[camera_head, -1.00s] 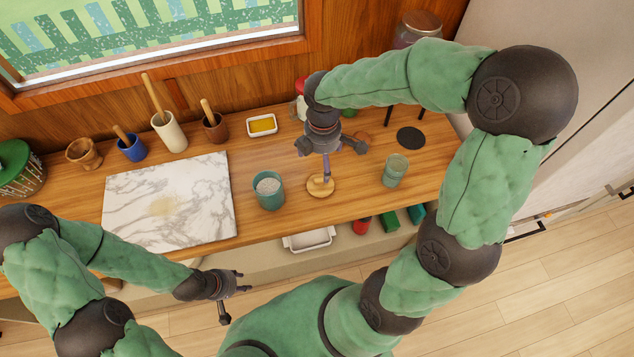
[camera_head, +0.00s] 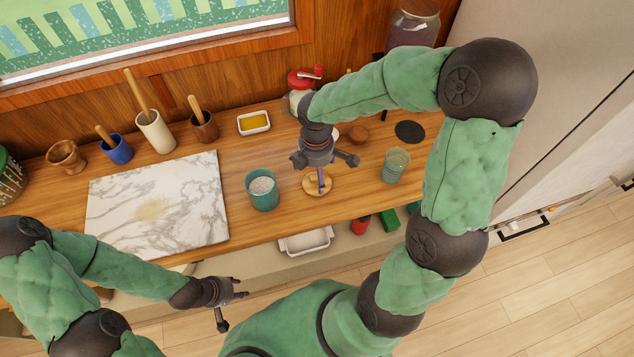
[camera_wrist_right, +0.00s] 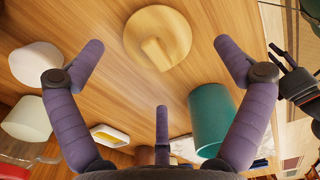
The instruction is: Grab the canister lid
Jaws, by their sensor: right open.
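The canister lid is a round pale wooden disc with a knob (camera_head: 312,189), lying on the wooden counter to the right of a teal canister (camera_head: 262,202). In the right wrist view the lid (camera_wrist_right: 172,28) is at top centre, knob facing me, and the canister (camera_wrist_right: 212,120) is at lower right. My right gripper (camera_head: 323,168) is above the lid, its purple fingers spread and empty; one finger partly covers the lid in the head view. My left gripper (camera_head: 235,302) is in front of the counter, fingers apart and empty, away from the lid.
A marble board (camera_head: 155,205) lies left of the canister. A butter dish (camera_head: 254,123) stands behind it, and a glass (camera_head: 395,166) stands right of the lid. Mortars with pestles line the back left. A red-handled mill (camera_head: 301,80) is behind my right arm.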

